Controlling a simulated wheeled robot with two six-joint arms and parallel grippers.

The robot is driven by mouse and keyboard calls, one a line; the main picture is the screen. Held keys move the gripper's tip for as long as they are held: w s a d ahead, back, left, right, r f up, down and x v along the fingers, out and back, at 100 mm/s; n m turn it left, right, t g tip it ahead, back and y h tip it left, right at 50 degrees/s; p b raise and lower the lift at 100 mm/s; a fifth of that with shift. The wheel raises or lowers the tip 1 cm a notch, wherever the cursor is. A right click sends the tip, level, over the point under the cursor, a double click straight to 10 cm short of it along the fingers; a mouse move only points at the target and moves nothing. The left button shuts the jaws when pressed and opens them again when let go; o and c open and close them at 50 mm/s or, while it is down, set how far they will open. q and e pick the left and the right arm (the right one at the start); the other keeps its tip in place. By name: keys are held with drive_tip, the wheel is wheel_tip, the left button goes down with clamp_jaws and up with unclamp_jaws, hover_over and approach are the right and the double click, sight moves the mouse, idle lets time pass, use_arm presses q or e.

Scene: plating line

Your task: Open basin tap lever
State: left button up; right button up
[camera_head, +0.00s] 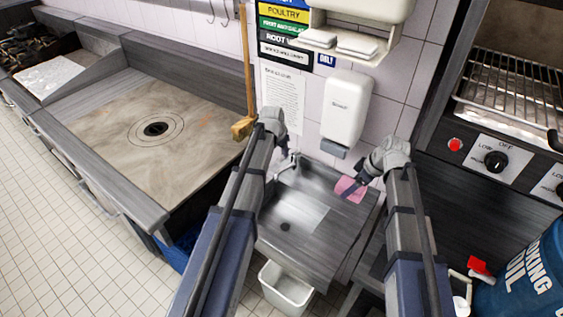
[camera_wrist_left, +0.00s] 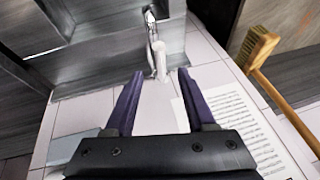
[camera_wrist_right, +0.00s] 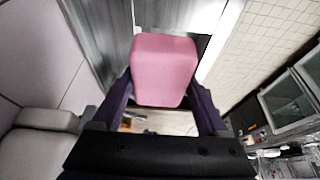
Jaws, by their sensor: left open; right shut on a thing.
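The basin tap (camera_head: 286,165) stands at the back left of a small steel hand basin (camera_head: 322,233). In the left wrist view the tap (camera_wrist_left: 153,32) shows as chrome with a pale lever-like part (camera_wrist_left: 161,66) against the tiled wall. My left gripper (camera_wrist_left: 159,78) is open and empty, with the pale part ahead between its fingertips; I see no contact. In the head view my left gripper (camera_head: 275,128) is just above the tap, its fingers mostly hidden. My right gripper (camera_head: 363,181) is shut on a pink sponge-like block (camera_wrist_right: 165,72), held above the basin's right side.
A white soap dispenser (camera_head: 346,108) hangs on the wall above the basin, between my grippers. A wooden-handled brush (camera_head: 247,80) hangs on the left. A white bin (camera_head: 285,290) is below the basin. A blue oil drum (camera_head: 525,280) stands at the right.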

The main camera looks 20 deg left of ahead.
sight(282, 157)
use_arm(q)
drive_tip(key=b+x, duration=0.6)
drive_tip(key=x, duration=0.2)
clamp_jaws()
idle(1.3)
